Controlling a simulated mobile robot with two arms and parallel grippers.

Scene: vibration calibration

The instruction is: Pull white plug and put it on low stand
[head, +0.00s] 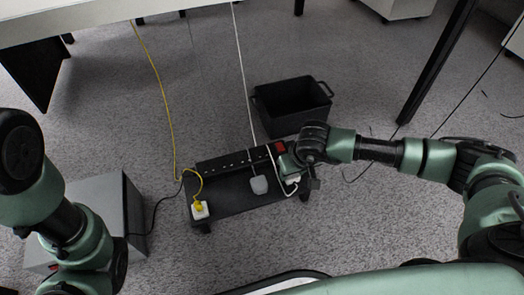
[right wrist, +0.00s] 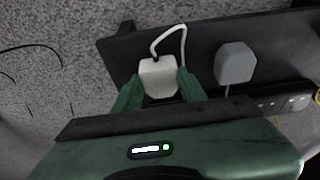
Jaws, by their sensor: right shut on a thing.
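The low stand (head: 235,205) is a low black platform on the floor, with a black power strip (head: 232,160) along its back edge. My right gripper (right wrist: 158,84) is shut on the white plug (right wrist: 158,76), one green finger on each side. The plug is out of the strip, over the stand's right end; I cannot tell whether it touches the surface. In the head view the white plug (head: 292,180) is partly hidden by my gripper. Its white cord loops beside it. Only links of my left arm show at the left; its gripper is out of view.
A grey plug (head: 259,185) lies on the stand left of the white one and a yellow plug on a white block (head: 200,209) sits at the left end. A black crate (head: 292,104) stands behind. A grey box (head: 110,205) is at the left.

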